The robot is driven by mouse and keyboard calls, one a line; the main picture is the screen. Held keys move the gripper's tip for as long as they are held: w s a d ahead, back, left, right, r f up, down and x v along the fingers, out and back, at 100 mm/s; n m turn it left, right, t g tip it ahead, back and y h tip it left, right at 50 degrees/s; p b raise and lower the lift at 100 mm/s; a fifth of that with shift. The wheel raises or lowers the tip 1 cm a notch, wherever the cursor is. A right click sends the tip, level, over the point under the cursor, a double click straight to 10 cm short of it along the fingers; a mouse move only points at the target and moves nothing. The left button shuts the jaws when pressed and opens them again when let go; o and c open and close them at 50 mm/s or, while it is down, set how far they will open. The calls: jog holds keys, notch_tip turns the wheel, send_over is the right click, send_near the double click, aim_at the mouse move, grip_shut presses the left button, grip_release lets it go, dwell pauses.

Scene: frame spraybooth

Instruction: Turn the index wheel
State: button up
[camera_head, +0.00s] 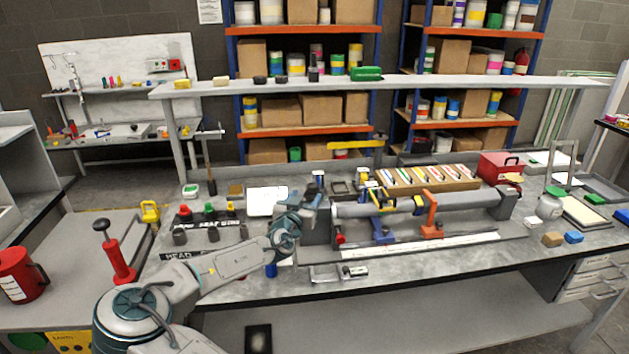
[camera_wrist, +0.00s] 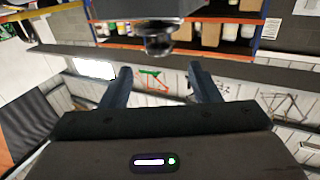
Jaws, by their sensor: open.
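I cannot clearly make out the index wheel in either view. A long grey tube fixture (camera_head: 385,209) lies across the bench in the head view, with an orange clamp (camera_head: 431,212) on it. My gripper (camera_head: 314,194) is at the left end of this fixture, and my arm hides part of that end. In the wrist view my gripper (camera_wrist: 160,82) has two dark fingers spread apart with nothing between them. A dark block with a round knob (camera_wrist: 158,44) hangs just beyond the fingertips, apart from them; I cannot tell what it belongs to.
A rack of coloured strips (camera_head: 425,180) and a red box (camera_head: 499,165) stand behind the fixture. Red, green and yellow-topped items (camera_head: 209,212) stand left of my gripper. A raised shelf (camera_head: 440,83) spans the bench. A small metal tray (camera_head: 325,273) lies at the front.

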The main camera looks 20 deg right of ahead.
aim_at(313, 192)
jog(key=p+x, duration=0.3)
jog(key=x, duration=0.6)
jog(key=shift+w+d, duration=0.2)
jog(key=shift+d, duration=0.05)
jog(key=c, duration=1)
